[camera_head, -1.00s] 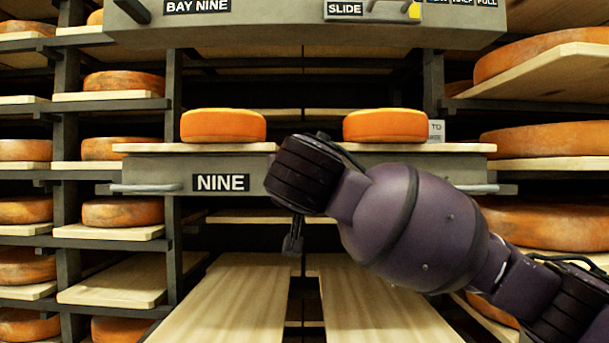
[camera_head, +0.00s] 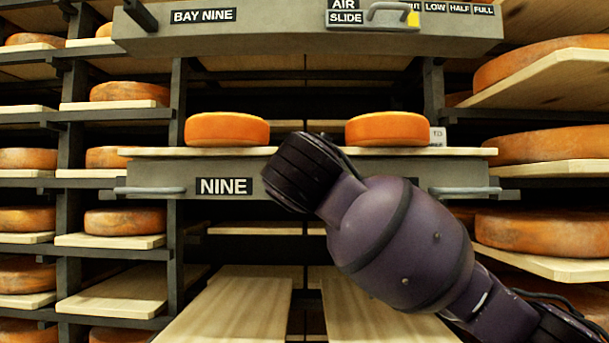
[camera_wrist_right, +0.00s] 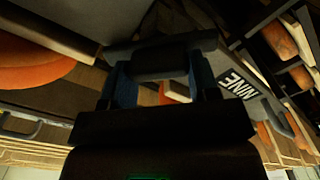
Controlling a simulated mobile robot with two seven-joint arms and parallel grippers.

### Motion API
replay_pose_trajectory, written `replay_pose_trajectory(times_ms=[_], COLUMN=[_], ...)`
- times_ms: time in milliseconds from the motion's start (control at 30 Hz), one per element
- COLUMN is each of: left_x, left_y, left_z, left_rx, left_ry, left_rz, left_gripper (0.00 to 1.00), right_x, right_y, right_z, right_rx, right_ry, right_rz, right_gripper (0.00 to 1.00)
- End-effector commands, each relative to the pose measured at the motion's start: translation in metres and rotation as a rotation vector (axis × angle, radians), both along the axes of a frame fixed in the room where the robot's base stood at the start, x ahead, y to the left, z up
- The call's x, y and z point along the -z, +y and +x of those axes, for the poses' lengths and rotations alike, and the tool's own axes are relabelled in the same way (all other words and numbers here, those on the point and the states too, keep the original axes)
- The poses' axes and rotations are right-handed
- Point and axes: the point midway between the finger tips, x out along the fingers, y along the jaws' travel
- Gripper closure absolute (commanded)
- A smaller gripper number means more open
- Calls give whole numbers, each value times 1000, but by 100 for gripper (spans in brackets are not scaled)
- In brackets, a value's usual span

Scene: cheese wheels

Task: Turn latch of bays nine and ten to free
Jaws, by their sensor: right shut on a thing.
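The grey front beam labelled NINE (camera_head: 224,187) spans the middle of the head view. My right arm comes in from the right and its dark wrist (camera_head: 300,173) covers the middle of this beam. The gripper itself is hidden there. In the right wrist view my right gripper (camera_wrist_right: 160,72) has its blue fingers on both sides of a dark block (camera_wrist_right: 158,60) and is shut on it. The block sits beside the NINE label (camera_wrist_right: 237,90). I cannot clearly make out the latch's shape or position. My left gripper is not in view.
Two orange cheese wheels (camera_head: 227,129) (camera_head: 388,129) stand on the board above the beam. A grey BAY NINE panel (camera_head: 280,38) overhangs at the top. Racks with cheeses flank both sides. Pale boards (camera_head: 240,305) lie below, with open space under the beam.

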Motion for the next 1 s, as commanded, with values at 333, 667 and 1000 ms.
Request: replay_pose_trajectory(times_ms=[333,667,1000], left_x=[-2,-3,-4], left_y=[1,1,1], left_z=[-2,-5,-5], left_rx=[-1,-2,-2], left_ry=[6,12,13], left_rz=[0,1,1], left_gripper=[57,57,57], right_x=[3,5,7], right_y=[2,2,3], right_z=[0,0,0], right_rx=[0,0,-2], right_ry=[2,2,2], right_rz=[-331,-600,-755], right_gripper=[68,68,68])
